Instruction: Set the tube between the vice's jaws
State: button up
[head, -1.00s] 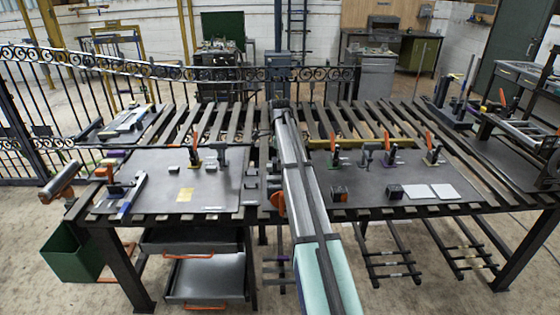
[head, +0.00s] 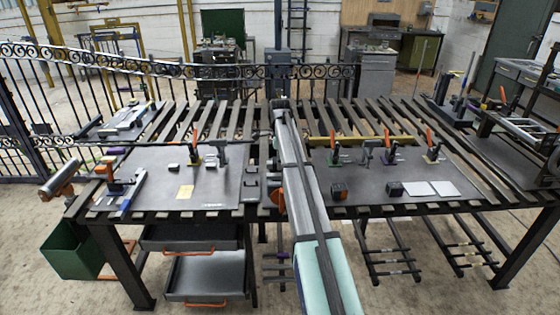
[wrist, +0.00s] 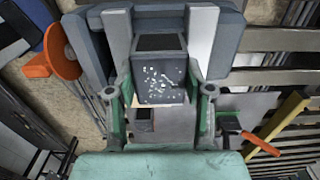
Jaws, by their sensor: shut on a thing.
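In the wrist view, a dark square tube (wrist: 160,88) with a speckled side face and a dark end is held between my gripper's (wrist: 160,95) green fingers. The blue-grey vice (wrist: 228,45) lies beyond, with pale upright plates that look like its jaws on both sides of the tube. The tube appears between these plates; whether it touches them or rests on the vice I cannot tell. An orange disc (wrist: 60,52) is at the vice's left. In the head view my arm hides the gripper, the tube and most of the vice; an orange disc (head: 277,201) shows beside the arm.
A slatted bench (head: 310,208) carries dark plates on both sides. A red-handled clamp (wrist: 240,135) is close to my gripper's right. A green bin (head: 70,252) stands at the left.

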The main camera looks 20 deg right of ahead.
jog(key=shift+f, duration=0.2)
jog(key=o, duration=1.5)
jog(key=shift+c, duration=0.2)
notch_tip(320, 180, up, 12)
